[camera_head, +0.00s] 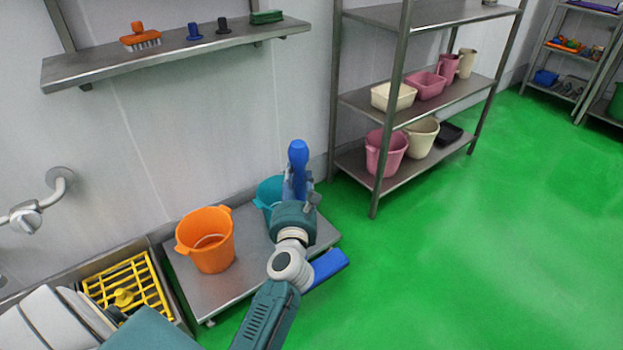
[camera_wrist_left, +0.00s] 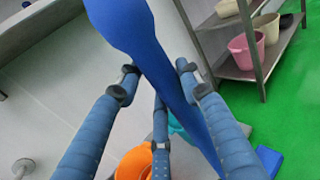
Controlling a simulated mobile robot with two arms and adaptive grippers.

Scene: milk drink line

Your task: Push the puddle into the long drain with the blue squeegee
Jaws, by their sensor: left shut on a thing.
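The blue squeegee (camera_head: 298,156) is upright in the head view, its rounded handle end standing above my left gripper (camera_head: 299,189). A blue block-like part (camera_head: 329,265), apparently its head, shows low beside my forearm, near or on the green floor. In the left wrist view the squeegee's handle (camera_wrist_left: 148,55) runs slanted between the fingers of my left gripper (camera_wrist_left: 158,75), which is shut on it. The blue head (camera_wrist_left: 268,160) shows at the lower right there. I cannot make out a puddle or a long drain. My right gripper is out of view.
An orange bucket (camera_head: 206,240) and a teal bucket (camera_head: 268,192), partly hidden by my gripper, stand on a low metal platform (camera_head: 225,285). A metal rack (camera_head: 360,160) with tubs and buckets stands behind. The green floor (camera_head: 460,260) to the right is open.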

